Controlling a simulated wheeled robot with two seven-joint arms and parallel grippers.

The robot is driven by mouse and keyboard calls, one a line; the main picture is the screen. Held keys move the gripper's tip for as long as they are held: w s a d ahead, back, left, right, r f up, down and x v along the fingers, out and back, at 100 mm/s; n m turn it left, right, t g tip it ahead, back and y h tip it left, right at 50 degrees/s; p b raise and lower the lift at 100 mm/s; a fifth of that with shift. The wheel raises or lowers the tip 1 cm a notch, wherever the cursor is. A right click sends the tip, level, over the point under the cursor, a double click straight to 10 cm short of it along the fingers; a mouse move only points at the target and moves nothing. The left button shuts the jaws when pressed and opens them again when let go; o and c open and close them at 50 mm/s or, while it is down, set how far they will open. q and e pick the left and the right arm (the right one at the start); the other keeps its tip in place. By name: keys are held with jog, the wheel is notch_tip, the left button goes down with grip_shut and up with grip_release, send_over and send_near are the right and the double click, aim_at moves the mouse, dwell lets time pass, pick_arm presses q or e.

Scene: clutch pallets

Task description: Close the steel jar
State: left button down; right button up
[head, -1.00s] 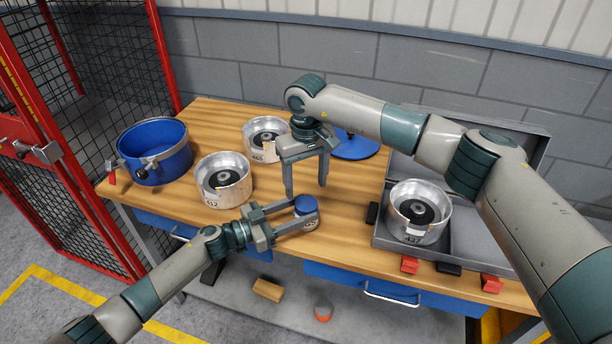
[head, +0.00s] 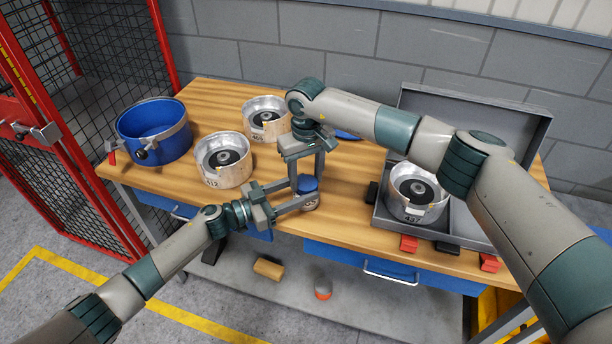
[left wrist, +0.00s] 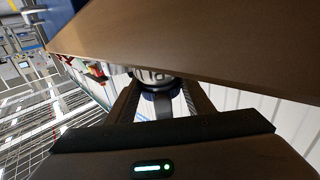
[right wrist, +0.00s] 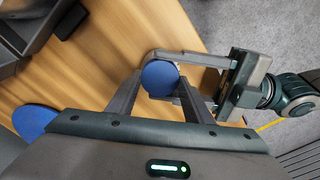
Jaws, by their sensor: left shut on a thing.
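The small steel jar (head: 311,204) stands near the table's front edge with a round blue lid (head: 308,184) on top. I cannot tell how far down the lid sits. My left gripper (head: 308,199) is shut on the jar from the left side. In the left wrist view the jar (left wrist: 150,76) is partly hidden. My right gripper (head: 306,182) points down over the jar, one finger on each side of the lid. In the right wrist view the lid (right wrist: 160,79) lies between its fingertips, with little or no gap; contact is unclear.
Steel drums stand on the table (head: 215,105), one at left (head: 223,180), one behind (head: 266,135). An open grey case (head: 460,225) at right holds another. A blue pot (head: 153,150) stands at far left. A blue disc (right wrist: 36,119) is partly hidden behind my right arm.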

jog(key=shift+c, duration=0.3)
jog(key=m, duration=0.3)
jog(key=o, duration=1.2)
jog(key=shift+c, duration=0.2)
jog(key=shift+r, duration=2.25)
jog(key=shift+c, duration=0.3)
jog(key=shift+s+r+n, duration=0.1)
jog(key=shift+r+n, duration=1.4)
jog(key=shift+r, duration=0.2)
